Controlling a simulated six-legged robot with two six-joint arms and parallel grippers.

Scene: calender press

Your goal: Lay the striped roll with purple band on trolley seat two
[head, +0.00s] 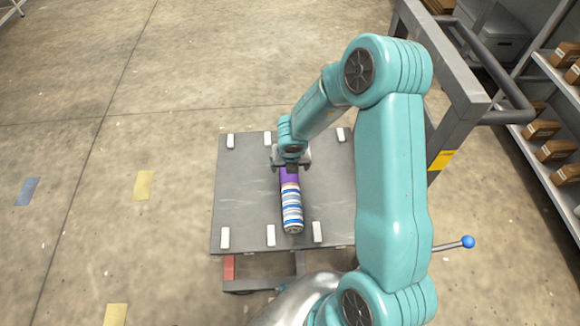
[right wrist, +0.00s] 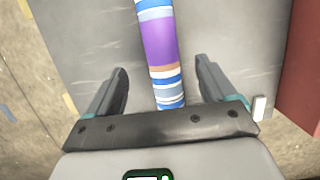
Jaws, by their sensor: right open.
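The striped roll (head: 291,208) with white, blue and red stripes and a purple band lies lengthwise over the grey trolley top (head: 245,190). Its near end is between two white blocks, the middle one (head: 271,235) and the right one (head: 317,232). In the right wrist view the purple band (right wrist: 158,40) shows just beyond the fingertips. My right gripper (head: 291,163) is above the roll's far end. In the right wrist view the gripper (right wrist: 163,72) is open, one finger on each side of the roll with gaps. The seat numbers are not visible. My left gripper is not in view.
More white blocks stand at the trolley's left (head: 225,238) and far edge (head: 230,141). A grey metal frame (head: 460,95) stands to the right, with a blue-knobbed lever (head: 467,242) below. Shelves with brown boxes (head: 556,150) line the far right.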

